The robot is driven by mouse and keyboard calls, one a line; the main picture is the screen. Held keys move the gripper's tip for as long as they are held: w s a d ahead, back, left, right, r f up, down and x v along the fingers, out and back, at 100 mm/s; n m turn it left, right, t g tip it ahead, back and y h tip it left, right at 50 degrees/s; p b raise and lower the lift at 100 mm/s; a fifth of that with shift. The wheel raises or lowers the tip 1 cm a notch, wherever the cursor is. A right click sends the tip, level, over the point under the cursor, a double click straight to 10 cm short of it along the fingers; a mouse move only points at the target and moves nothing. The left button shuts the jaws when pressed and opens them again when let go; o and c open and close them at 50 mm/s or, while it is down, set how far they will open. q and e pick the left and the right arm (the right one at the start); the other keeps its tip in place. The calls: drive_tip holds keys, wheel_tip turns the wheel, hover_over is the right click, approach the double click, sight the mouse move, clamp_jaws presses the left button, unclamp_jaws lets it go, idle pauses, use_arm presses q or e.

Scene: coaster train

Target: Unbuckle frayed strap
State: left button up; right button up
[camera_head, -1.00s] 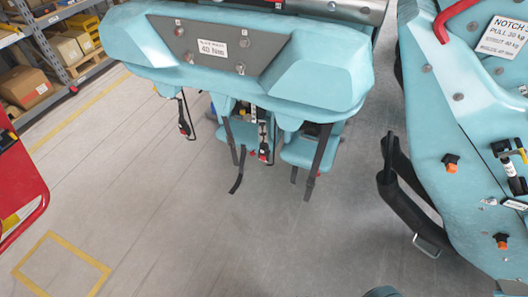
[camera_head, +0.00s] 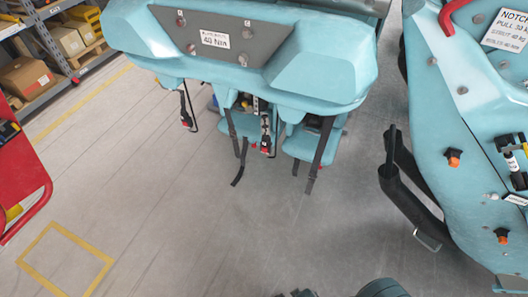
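Several thin black straps hang around the seats under the teal coaster car (camera_head: 330,75). One strap (camera_head: 240,165) dangles at the left seat, and another strap (camera_head: 319,150) hangs at the right seat. A red-tipped buckle or handle (camera_head: 266,143) hangs between them, and a similar one (camera_head: 185,115) hangs further left. A thick black strap or padded loop (camera_head: 408,190) with a metal end (camera_head: 427,240) lies beside the teal body at right. I cannot tell which strap is frayed. Neither gripper's fingers show; only dark parts of mine show at the bottom edge.
A red cart (camera_head: 22,180) stands at the left edge. Shelving with boxes (camera_head: 28,80) is at upper left. The grey floor (camera_head: 170,220) in the middle is clear.

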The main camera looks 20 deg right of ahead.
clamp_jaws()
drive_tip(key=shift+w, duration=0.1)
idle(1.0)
